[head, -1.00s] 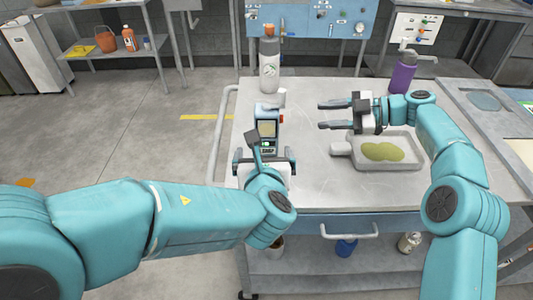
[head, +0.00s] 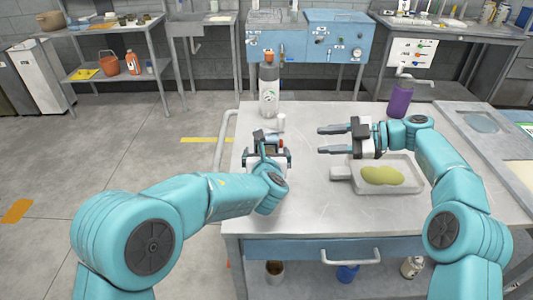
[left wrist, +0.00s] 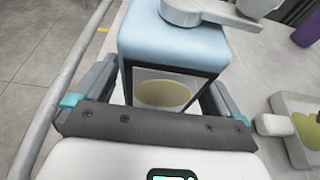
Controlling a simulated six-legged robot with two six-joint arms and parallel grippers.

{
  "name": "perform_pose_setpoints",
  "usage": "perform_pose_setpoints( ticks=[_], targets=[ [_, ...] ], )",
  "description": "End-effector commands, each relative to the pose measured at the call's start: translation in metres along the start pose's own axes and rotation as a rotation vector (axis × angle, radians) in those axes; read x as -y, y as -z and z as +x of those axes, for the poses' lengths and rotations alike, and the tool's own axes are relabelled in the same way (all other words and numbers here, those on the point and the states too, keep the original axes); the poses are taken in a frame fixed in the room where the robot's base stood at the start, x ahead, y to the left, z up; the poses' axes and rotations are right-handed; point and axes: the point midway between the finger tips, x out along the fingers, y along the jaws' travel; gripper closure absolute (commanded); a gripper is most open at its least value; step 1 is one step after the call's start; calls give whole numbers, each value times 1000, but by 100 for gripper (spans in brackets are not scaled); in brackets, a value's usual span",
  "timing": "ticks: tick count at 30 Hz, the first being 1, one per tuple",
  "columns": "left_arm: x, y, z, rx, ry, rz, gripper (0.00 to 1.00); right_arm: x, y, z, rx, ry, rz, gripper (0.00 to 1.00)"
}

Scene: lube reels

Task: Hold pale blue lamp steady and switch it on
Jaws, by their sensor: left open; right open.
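The pale blue lamp (left wrist: 172,42) stands on the table, with a pale blue top, a dark-framed front window and a grey round part on top. In the head view it is mostly hidden behind my left gripper (head: 267,150). In the left wrist view the fingers of my left gripper (left wrist: 160,85) are open, one on each side of the lamp's lower body; I cannot tell whether they touch it. My right gripper (head: 320,141) is open and empty above the table, to the right of the lamp, its fingers pointing left.
A grey tray (head: 415,184) with a yellow-green patch lies under my right arm. A purple bottle (head: 399,101) is at the back right. The table's front middle is clear.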

Motion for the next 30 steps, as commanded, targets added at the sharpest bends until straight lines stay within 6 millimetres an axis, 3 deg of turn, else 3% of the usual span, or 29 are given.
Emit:
perform_pose_setpoints(
  ticks=[11,15,17,18,21,22,30],
  targets=[
    [0,0,6,0,1,0,5,0,0,0,0,0,0,57],
    [0,0,6,0,0,0,51,0,0,0,0,0,0,57],
    [0,0,5,0,0,0,70,0,0,0,0,0,0,57],
    [0,0,5,0,0,0,74,0,0,0,0,0,0,64],
    [0,0,5,1,0,0,74,0,0,0,0,0,0,96],
    [0,0,5,1,0,0,74,0,0,0,0,0,0,100],
    [0,-1,5,1,0,0,74,0,0,0,0,0,0,100]
  ],
)
